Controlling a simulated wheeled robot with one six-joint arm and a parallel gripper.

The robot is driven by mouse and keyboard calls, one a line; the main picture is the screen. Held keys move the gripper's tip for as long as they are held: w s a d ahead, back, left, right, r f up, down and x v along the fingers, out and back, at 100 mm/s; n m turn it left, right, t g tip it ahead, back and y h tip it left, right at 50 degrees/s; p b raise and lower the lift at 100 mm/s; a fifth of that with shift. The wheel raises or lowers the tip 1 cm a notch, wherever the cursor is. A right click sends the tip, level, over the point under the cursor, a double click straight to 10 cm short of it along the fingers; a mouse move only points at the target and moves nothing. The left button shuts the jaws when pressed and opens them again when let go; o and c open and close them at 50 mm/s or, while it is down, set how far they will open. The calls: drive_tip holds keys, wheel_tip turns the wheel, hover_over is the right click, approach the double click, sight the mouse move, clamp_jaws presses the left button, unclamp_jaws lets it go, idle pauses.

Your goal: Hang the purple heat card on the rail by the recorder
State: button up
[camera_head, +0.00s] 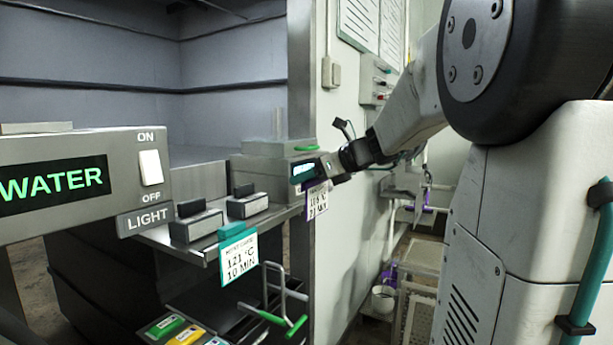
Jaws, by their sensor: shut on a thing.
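The purple heat card (317,201) is white with purple edging and dark print, partly legible as a temperature and minutes. It hangs just below my gripper (325,169), at the right end of the shelf front. My gripper is shut on the card's upper part, mostly hidden by the jaws. A grey box with a small lit display (303,170), probably the recorder, is right behind the gripper. The shelf's front edge (190,250) runs left from there; I cannot tell whether the card touches it or a rail.
A teal card (239,257) reading 121 °C 10 MIN hangs on the shelf front. Green-tipped bars (275,303) stick out below it. The WATER panel (85,184) stands at left.

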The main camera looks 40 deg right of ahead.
drive_tip(key=f+x, duration=0.1)
drive_tip(key=x, duration=0.8)
drive_tip(key=shift+s+a+f, duration=0.15)
drive_tip(key=shift+s+f, duration=0.1)
drive_tip(key=shift+f, duration=0.05)
drive_tip(key=shift+s, duration=0.1)
idle(0.7)
drive_tip(key=shift+f, duration=1.6)
idle(0.4)
drive_tip(key=o, duration=1.1)
